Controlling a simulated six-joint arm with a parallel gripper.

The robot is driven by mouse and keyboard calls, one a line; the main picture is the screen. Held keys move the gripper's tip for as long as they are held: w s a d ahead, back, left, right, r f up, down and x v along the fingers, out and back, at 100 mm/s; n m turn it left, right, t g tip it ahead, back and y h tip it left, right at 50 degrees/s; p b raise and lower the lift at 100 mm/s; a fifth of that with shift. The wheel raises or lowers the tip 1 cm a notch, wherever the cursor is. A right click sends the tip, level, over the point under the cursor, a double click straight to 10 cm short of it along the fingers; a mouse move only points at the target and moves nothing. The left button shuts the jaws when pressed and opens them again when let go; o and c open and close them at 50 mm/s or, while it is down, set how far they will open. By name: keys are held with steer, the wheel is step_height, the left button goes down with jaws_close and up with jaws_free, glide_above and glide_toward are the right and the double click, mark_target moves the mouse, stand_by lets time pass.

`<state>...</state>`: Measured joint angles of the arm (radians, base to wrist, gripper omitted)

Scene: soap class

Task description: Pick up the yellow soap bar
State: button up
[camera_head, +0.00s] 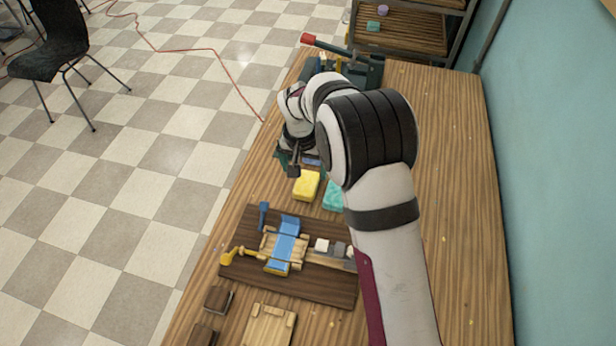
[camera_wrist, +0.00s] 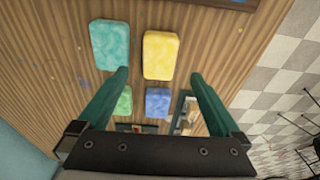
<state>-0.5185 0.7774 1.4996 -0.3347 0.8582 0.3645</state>
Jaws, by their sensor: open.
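The yellow soap bar (camera_head: 306,186) lies on the wooden table, just below my gripper in the head view. In the wrist view the yellow soap bar (camera_wrist: 161,55) is a rounded block beyond the fingertips, nearer the right finger. In the head view my gripper (camera_head: 296,165) is above the table and partly hidden by my wrist. A teal soap bar (camera_wrist: 110,45) lies beside the yellow one, and it also shows in the head view (camera_head: 333,196), partly hidden by my arm.
Smaller green (camera_wrist: 122,102) and blue (camera_wrist: 158,102) bars lie close by. A dark wooden board with a blue piece (camera_head: 284,244) stands on the table's nearer part. A vise-like tool with a red end (camera_head: 308,39) is at the far end. The right side of the table is clear.

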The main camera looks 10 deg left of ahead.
mark_target(306, 183)
steer(key=f, duration=0.4)
steer(key=w+f, duration=0.1)
steer(key=f, duration=0.1)
steer(key=shift+f, duration=0.35)
steer(key=c, duration=1.5)
steer(key=shift+r, duration=0.15)
